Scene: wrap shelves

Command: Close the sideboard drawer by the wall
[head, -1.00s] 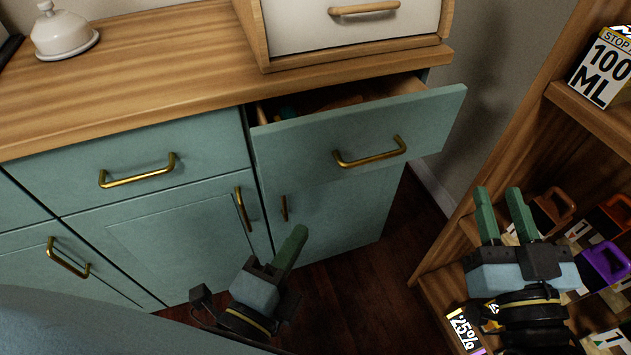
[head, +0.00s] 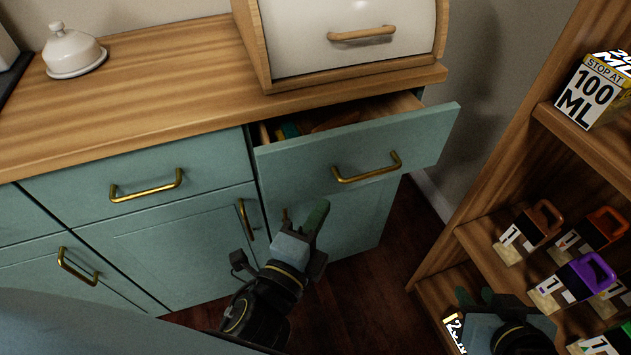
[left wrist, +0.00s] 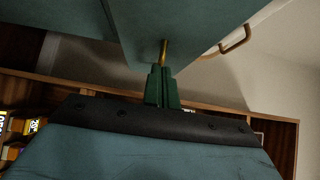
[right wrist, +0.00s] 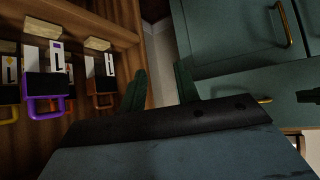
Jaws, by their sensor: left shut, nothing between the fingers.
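The sideboard drawer by the wall (head: 300,168) stands pulled out from the teal sideboard, with a brass handle (head: 368,170) on its front. Some items show inside through the gap, too dark to name. My left gripper (head: 318,212) is shut and empty, just below and in front of the drawer front; I cannot tell whether it touches. In the left wrist view, its green fingers (left wrist: 161,85) are together under a brass handle end (left wrist: 163,52). My right gripper (head: 484,296) is low at the right by the shelf. In the right wrist view its fingers (right wrist: 161,88) are apart with nothing between them.
A wooden shelf (head: 490,160) at the right holds boxes and several handled containers, one purple (head: 578,280). A bread box (head: 345,40) and a white covered dish (head: 74,50) stand on the sideboard top. Dark floor (head: 345,290) lies between sideboard and shelf.

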